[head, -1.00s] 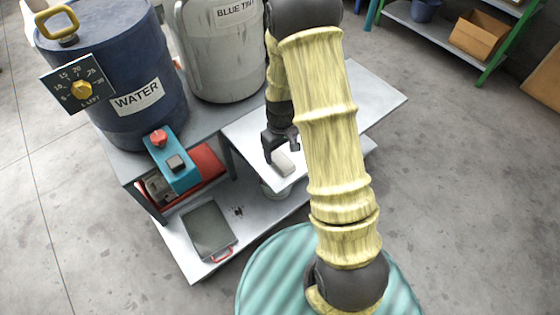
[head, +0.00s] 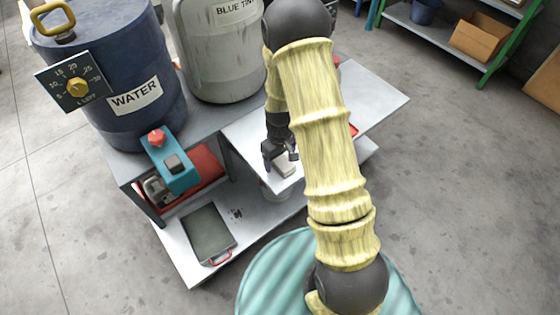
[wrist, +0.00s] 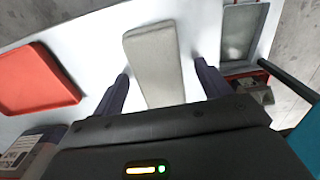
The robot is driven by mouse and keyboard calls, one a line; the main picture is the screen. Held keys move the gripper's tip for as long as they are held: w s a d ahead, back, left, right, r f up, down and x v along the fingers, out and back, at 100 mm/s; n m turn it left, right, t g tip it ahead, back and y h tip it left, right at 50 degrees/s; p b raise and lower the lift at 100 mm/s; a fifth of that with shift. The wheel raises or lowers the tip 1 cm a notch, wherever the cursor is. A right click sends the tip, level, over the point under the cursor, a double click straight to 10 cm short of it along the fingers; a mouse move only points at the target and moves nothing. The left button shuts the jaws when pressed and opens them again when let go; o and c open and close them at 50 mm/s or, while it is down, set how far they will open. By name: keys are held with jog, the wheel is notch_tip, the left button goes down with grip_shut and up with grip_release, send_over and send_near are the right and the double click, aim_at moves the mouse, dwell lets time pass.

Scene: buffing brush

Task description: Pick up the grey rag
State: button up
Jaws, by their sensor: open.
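The grey rag (head: 284,165) lies on the light tabletop near its front edge in the head view, partly hidden by my gripper (head: 280,156). In the wrist view the rag (wrist: 153,65) is a flat, pale grey oblong. My open gripper (wrist: 162,80) has one finger on each side of it there, with a gap on both sides. The fingertips reach alongside the rag's near half. I cannot tell how far above the table they are.
A blue WATER drum (head: 125,85) and a BLUE TINT canister (head: 222,50) stand at the back left. A red tray (wrist: 38,80) lies left of the rag in the wrist view, and a grey tray (wrist: 240,30) lies to the right. A teal box (head: 172,163) is left of my gripper.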

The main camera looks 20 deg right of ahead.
aim_at(280, 159)
jog(key=c, duration=1.1)
jog(key=shift+o, duration=0.2)
jog(key=shift+r, duration=0.1)
notch_tip(280, 159, up, 10)
jog(key=p, duration=0.3)
